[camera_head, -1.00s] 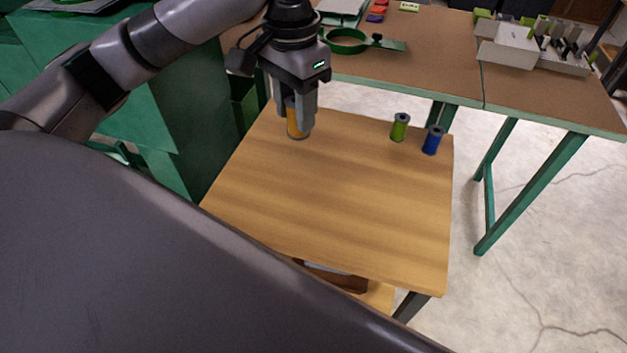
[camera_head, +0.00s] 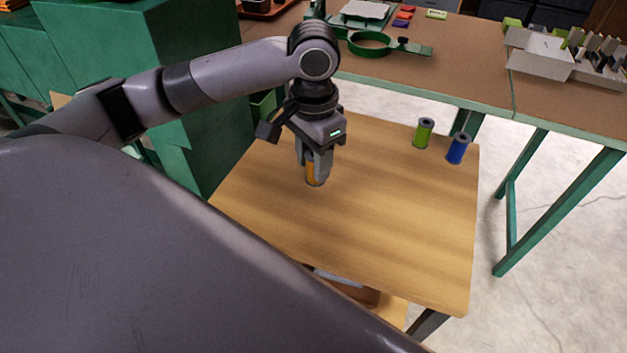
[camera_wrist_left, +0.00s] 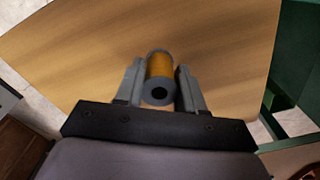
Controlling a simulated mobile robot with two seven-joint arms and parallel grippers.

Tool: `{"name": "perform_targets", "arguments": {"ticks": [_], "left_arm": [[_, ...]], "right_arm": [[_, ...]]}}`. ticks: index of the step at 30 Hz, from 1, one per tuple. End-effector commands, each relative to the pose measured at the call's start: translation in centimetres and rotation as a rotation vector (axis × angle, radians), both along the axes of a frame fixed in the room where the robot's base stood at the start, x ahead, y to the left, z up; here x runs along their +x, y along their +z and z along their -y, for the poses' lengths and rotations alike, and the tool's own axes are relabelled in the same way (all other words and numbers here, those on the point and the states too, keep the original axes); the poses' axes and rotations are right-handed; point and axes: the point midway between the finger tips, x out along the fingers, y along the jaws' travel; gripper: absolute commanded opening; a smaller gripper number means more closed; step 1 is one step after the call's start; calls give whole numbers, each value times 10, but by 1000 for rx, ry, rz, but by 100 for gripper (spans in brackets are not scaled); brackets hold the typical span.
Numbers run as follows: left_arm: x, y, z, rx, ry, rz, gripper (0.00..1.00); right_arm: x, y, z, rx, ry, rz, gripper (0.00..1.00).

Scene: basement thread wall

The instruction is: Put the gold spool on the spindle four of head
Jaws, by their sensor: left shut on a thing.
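The gold spool (camera_head: 313,174) is between the fingers of my left gripper (camera_head: 314,168), which is shut on it. In the left wrist view the gold spool (camera_wrist_left: 160,68) shows its grey end with a dark centre hole, with a finger of the left gripper (camera_wrist_left: 160,85) on each side. The spool is over the left part of the small wooden table; I cannot tell whether it touches the top. My right gripper is not in view. The spindle four and the head are not clearly seen in these views.
A green spool (camera_head: 423,133) and a blue spool (camera_head: 457,148) stand at the back right of the wooden table (camera_head: 380,230). Its middle and front are clear. Behind is a brown bench (camera_head: 455,60) with a green ring-shaped holder (camera_head: 370,43) and grey boxes (camera_head: 540,55).

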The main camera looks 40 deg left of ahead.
Motion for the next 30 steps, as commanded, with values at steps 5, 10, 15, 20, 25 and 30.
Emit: {"name": "perform_targets", "arguments": {"ticks": [5,10,15,20,25,30], "left_arm": [[-1,-33,-1,1,1,-5,10],[0,-53,0,1,0,-2,10],[0,-54,0,0,0,0,10],[0,-55,0,0,0,-1,10],[0,-57,0,2,1,-2,64],[0,-57,0,0,0,-1,64]], "right_arm": [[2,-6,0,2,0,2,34],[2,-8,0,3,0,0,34],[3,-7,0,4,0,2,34],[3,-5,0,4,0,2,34],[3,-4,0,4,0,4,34],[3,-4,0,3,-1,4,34]]}}
